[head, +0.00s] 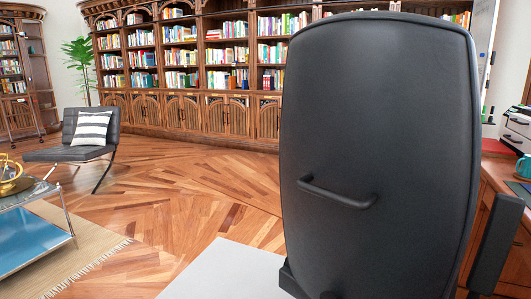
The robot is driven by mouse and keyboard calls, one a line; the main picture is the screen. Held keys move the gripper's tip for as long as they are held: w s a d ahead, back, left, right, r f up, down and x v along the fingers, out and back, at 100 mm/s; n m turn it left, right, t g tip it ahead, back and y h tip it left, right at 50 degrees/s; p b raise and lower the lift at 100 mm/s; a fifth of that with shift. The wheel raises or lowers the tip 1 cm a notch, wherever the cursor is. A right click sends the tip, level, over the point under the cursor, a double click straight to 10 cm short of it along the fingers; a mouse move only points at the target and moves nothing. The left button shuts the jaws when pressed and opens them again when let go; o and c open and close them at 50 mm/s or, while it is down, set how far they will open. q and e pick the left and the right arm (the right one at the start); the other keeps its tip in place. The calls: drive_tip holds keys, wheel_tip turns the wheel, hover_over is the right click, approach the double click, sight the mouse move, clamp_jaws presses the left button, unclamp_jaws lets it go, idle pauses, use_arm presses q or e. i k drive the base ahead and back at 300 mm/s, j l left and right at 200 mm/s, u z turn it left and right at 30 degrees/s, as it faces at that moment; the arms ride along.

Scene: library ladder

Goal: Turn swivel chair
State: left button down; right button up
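A black swivel chair (375,120) stands close in front of me, right of the middle of the head view. I see the rear of its tall backrest, with a short black bar handle (337,193) across its lower middle. A black armrest (496,243) sticks out at its right. The seat and base are hidden behind the backrest or below the frame. Neither of my grippers is in the head view.
A wooden desk (505,176) with paper trays stands at the right edge. Wooden floor (190,190) is clear to the left of the chair. A lounge chair (85,138), a glass table (30,225) and a rug (85,245) are at left. Bookshelves (195,75) line the back.

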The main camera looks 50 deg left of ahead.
sight(381, 132)
drive_tip(key=i+j, duration=0.1)
drive_tip(key=j, duration=0.3)
drive_tip(key=j+u, duration=0.1)
drive_tip(key=j, duration=0.35)
drive_tip(key=i+j, duration=0.15)
drive_tip(key=j, duration=0.25)
drive_tip(key=i+j, duration=0.1)
drive_tip(key=j, duration=0.3)
drive_tip(key=i+j+u, duration=0.1)
drive_tip(key=j, duration=0.3)
